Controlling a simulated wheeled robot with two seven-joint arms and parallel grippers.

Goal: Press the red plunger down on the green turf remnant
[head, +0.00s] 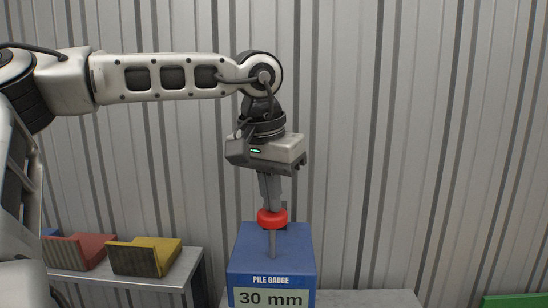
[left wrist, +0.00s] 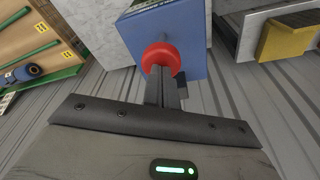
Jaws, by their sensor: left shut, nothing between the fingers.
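I cannot make out the green turf remnant. My right gripper is not in view.
A grey shelf (head: 125,278) at the left holds a red block (head: 84,250) and a yellow block (head: 145,257). A green edge (head: 514,300) shows at the lower right. A corrugated wall (head: 400,150) stands behind. A wooden rack (left wrist: 35,45) shows in the left wrist view.

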